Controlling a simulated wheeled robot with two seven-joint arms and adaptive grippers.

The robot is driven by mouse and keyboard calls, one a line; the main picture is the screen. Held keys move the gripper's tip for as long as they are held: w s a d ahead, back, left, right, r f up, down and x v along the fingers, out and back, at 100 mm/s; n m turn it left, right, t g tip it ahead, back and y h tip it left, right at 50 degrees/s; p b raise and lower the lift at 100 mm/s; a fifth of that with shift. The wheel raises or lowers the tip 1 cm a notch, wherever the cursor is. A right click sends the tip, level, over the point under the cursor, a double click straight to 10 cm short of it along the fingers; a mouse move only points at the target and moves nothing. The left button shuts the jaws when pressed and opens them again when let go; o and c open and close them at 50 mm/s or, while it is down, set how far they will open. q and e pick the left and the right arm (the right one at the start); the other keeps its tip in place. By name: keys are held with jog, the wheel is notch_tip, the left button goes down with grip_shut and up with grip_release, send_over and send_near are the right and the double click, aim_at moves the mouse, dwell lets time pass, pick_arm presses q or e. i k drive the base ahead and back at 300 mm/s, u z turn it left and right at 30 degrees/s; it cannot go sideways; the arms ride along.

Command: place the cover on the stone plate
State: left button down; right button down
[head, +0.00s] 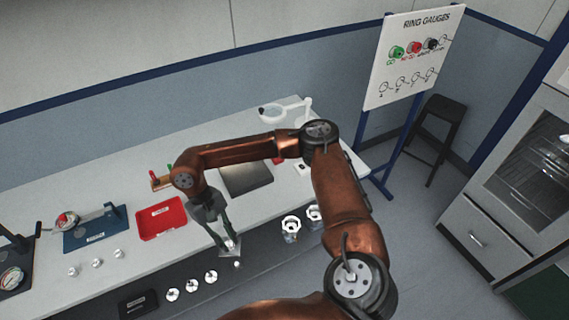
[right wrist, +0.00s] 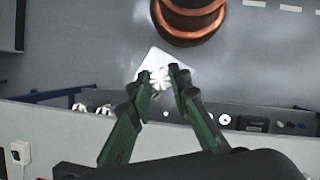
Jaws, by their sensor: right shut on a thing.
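The cover (head: 229,251) is a pale square plate with a raised middle. My right gripper (head: 229,241) is shut on it, in front of the bench's front edge in the head view. In the right wrist view, the cover (right wrist: 157,60) shows between the green fingertips (right wrist: 163,78) with floor beyond it. The stone plate (head: 248,179) is a dark flat square on the bench, farther back, partly behind my right forearm. Nothing shows on its visible part. The cover is well apart from it. My left gripper is not in view.
A red tray (head: 162,219) and a blue gauge stand (head: 95,231) are on the bench to the left. A white ring-shaped device (head: 284,112) stands at the back. Small metal parts (head: 97,263) lie near the front. Silvery housings (head: 291,229) stand lower, before the bench.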

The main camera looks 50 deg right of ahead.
aim_at(257, 171)
jog(key=z, duration=0.55)
jog(key=i, duration=1.15)
jog(key=u, duration=0.15)
